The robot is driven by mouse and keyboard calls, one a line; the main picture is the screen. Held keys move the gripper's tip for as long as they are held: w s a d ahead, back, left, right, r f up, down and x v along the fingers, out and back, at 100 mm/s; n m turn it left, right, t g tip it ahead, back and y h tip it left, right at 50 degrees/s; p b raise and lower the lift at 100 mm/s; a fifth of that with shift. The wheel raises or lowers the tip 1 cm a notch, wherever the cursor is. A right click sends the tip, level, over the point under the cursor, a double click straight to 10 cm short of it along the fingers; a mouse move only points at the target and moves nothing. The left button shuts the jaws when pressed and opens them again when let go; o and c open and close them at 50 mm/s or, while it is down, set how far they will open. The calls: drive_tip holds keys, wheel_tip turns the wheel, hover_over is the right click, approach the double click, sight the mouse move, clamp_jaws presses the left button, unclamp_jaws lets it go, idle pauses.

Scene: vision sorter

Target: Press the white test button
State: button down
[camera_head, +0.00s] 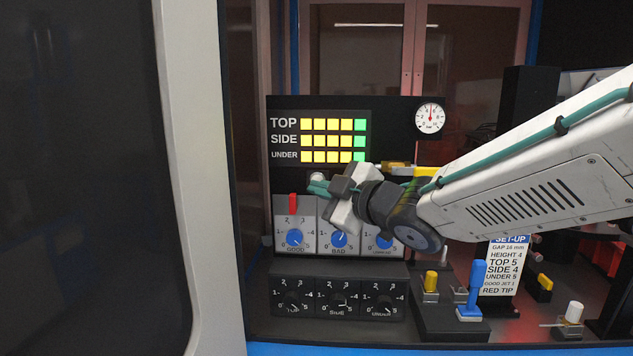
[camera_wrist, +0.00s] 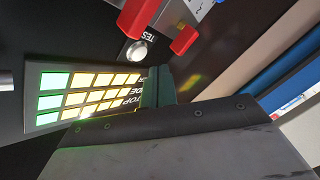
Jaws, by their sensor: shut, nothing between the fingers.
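The white test button (camera_wrist: 137,51) is a round knob on the dark panel, beside partly hidden lettering reading "TES". In the head view the button (camera_head: 317,177) shows just above my fingertips, partly covered by them. My gripper (camera_head: 318,188) has teal fingers, shut and empty, in front of the panel. In the wrist view the gripper (camera_wrist: 158,82) points up toward the button, with its tips a little below and right of it in the picture. I cannot tell whether the tips touch the button.
The lit TOP, SIDE, UNDER display (camera_head: 334,140) is above the fingers. A red lever (camera_head: 293,203) stands close on the left. Blue dials (camera_head: 295,238) and black dials (camera_head: 292,298) lie below. A blue lever (camera_head: 476,286) and a yellow-topped lever (camera_head: 431,281) stand lower right.

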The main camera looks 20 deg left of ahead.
drive_tip(key=s, duration=0.2)
drive_tip(key=s+d, duration=0.1)
drive_tip(key=s, duration=0.1)
drive_tip(key=shift+w, duration=0.1)
idle(0.7)
drive_tip(key=w+d+f+m+h, duration=0.2)
drive_tip(key=d+f+m+h, duration=0.35)
drive_tip(key=d+f, duration=0.2)
drive_tip(key=s+d+f+m+g+h, duration=0.1)
drive_tip(key=s+d+f+m+h, duration=0.15)
drive_tip(key=d, duration=0.35)
drive_tip(key=s+d+f+m+h, duration=0.1)
drive_tip(key=d+f+m+h, duration=0.15)
drive_tip(key=d, duration=0.25)
drive_tip(key=s+d+f+m+g+h, duration=0.1)
drive_tip(key=d+h, duration=0.2)
drive_tip(key=d, duration=0.3)
drive_tip(key=s+d+m+g+h, duration=0.1)
drive_tip(key=s+d+m+g, duration=0.4)
drive_tip(key=s+d+m, duration=0.5)
drive_tip(key=s+d, duration=0.8)
drive_tip(key=s, duration=0.4)
drive_tip(key=shift+d, duration=0.35)
